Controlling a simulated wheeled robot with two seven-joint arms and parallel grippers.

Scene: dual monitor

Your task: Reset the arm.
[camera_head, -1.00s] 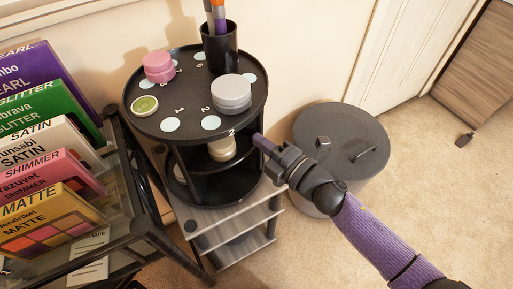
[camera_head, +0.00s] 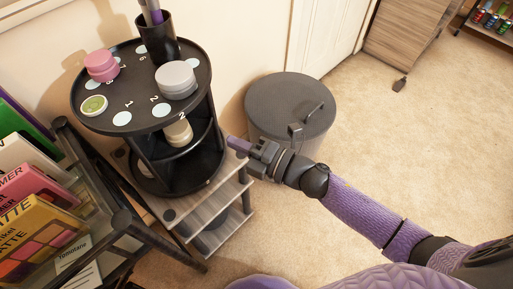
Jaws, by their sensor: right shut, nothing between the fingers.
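My right gripper (camera_head: 239,146) is shut and empty at the end of my purple right arm, which comes in from the lower right. Its fingertips point left, toward the black round tiered organizer (camera_head: 142,116). From this view I cannot tell how wide the gap to the organizer is. My left gripper is out of view.
The organizer's top bears a pink jar (camera_head: 101,66), a grey jar (camera_head: 176,80), a green-topped jar (camera_head: 94,105) and a black brush cup (camera_head: 158,38). A grey lidded bin (camera_head: 290,105) stands behind my gripper. Palette boxes (camera_head: 40,225) fill a rack at left.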

